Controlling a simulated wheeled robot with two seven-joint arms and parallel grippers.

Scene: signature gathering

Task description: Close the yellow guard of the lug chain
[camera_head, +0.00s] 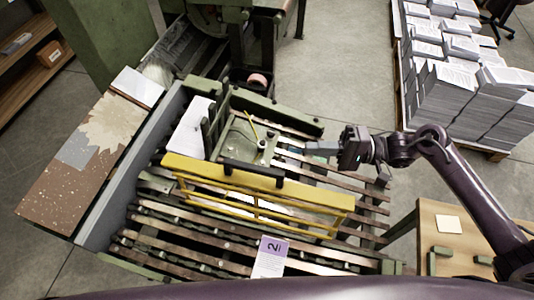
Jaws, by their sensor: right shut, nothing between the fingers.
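The yellow guard (262,208) is a barred frame with a black handle (251,169) along its top edge. It lies across the lug chain (200,228) in the middle of the view, and I cannot tell its exact tilt. My right gripper (318,148) comes in from the right, beyond the guard and to the right of the handle. It is shut and empty, apart from the handle. My left gripper is not in view.
A green machine frame with a clear panel (238,138) stands behind the guard. Stacks of printed sheets (458,95) stand far right. A wooden table (450,245) is at lower right.

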